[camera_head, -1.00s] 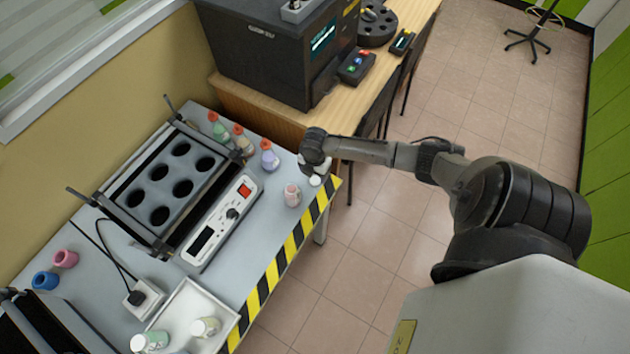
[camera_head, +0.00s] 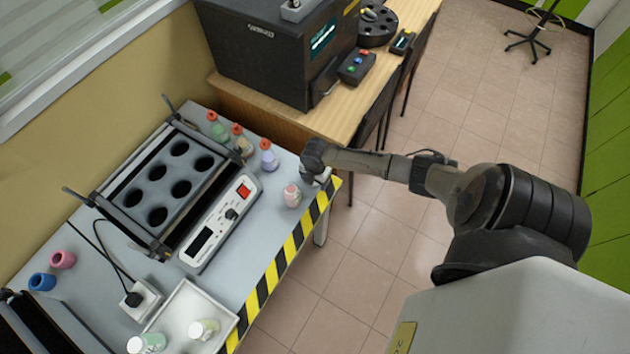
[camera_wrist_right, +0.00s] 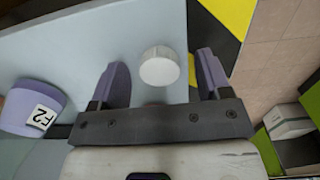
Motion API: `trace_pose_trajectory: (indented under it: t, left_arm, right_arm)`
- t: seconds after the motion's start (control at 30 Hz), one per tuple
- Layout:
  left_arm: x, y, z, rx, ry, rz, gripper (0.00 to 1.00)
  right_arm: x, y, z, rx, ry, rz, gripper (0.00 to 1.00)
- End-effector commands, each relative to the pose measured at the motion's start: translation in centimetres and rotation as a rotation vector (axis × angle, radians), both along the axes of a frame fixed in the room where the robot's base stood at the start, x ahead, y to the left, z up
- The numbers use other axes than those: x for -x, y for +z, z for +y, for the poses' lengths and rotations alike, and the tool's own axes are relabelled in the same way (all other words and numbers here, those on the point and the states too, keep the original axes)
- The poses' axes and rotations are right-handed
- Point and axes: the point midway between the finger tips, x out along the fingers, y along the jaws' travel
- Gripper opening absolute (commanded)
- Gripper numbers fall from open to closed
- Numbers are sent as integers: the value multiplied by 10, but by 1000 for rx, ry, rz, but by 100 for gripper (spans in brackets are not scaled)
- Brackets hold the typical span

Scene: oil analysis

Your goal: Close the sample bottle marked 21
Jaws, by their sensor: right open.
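A small pink bottle (camera_head: 292,195) stands near the striped front edge of the bench, left of my right gripper (camera_head: 319,177). In the right wrist view a lilac-pink bottle (camera_wrist_right: 33,112) with a sideways white label shows at the left; I cannot read the marking surely. A round white cap (camera_wrist_right: 159,66) lies on the bench between the two spread purple fingers of my right gripper (camera_wrist_right: 160,72). The gripper is open, and I cannot tell whether the fingers touch the cap. In the head view the cap is mostly hidden by the gripper. My left gripper is not in view.
Bottles with orange or red caps (camera_head: 268,155) stand behind the pink bottle. A block heater with dark wells (camera_head: 210,215) fills the bench middle. A white tray (camera_head: 190,302) holds bottles at the front. The striped bench edge (camera_head: 283,258) is close to the gripper.

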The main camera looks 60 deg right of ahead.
Motion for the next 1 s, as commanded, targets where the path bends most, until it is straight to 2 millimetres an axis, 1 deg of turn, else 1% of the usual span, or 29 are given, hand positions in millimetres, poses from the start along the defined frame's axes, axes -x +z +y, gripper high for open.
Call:
trace_pose_trajectory:
  t: [0.17,0.2,0.73,1.0]
  left_arm:
    - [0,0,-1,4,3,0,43]
    - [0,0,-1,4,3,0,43]
    - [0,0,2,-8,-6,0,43]
    - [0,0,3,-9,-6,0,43]
  right_arm:
    - [0,0,0,0,0,0,71]
    - [0,0,0,0,0,0,69]
    - [0,0,0,0,0,0,18]
    - [0,2,0,0,0,-1,18]
